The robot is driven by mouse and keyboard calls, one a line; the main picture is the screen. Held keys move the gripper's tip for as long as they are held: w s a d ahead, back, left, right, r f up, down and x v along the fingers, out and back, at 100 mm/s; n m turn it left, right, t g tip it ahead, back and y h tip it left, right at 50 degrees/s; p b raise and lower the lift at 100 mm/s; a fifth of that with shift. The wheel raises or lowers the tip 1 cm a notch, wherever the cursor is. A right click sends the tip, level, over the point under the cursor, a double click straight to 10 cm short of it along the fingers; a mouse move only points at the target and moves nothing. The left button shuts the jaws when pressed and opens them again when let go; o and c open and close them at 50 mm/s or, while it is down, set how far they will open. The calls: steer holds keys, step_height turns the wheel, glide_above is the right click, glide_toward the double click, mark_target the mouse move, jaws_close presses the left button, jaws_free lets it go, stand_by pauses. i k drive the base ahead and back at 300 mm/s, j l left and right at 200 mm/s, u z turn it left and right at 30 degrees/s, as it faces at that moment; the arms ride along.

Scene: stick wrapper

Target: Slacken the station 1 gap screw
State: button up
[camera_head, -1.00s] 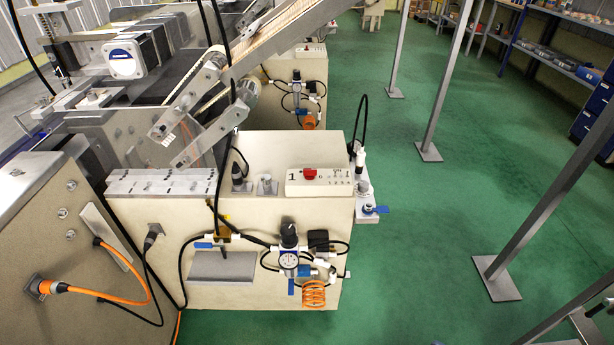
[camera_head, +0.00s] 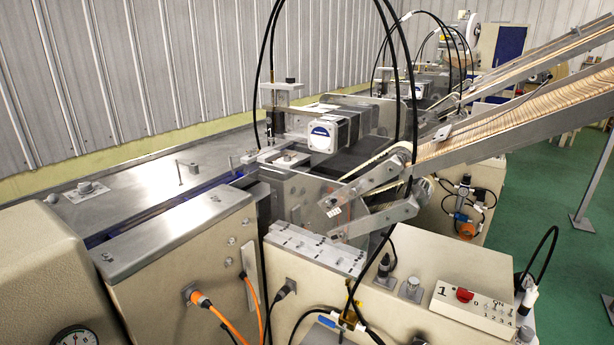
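Station 1 is marked by a "1" on its white switch box (camera_head: 480,314), which has a red switch (camera_head: 464,295). Behind it stands the station's metal mechanism, with a square-faced motor (camera_head: 322,138) and angled flat arms (camera_head: 375,217) below the stick chute (camera_head: 520,112). Left of the motor, an upright bracket (camera_head: 276,122) carries small dark-topped vertical fittings. I cannot tell which fitting is the gap screw or how tight it is. My gripper is not in view.
A long metal table (camera_head: 160,190) runs along the corrugated wall (camera_head: 110,75). Black hoses (camera_head: 270,50) arch over the mechanism. Orange cables (camera_head: 228,322) hang at the front. A similar station (camera_head: 425,88) stands behind. Green floor (camera_head: 540,190) is open at the right.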

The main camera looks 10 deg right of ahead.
mark_target(252, 152)
steer(key=i+u, duration=0.4)
steer(key=i+l+u, duration=0.15)
steer(key=i+u, duration=0.3)
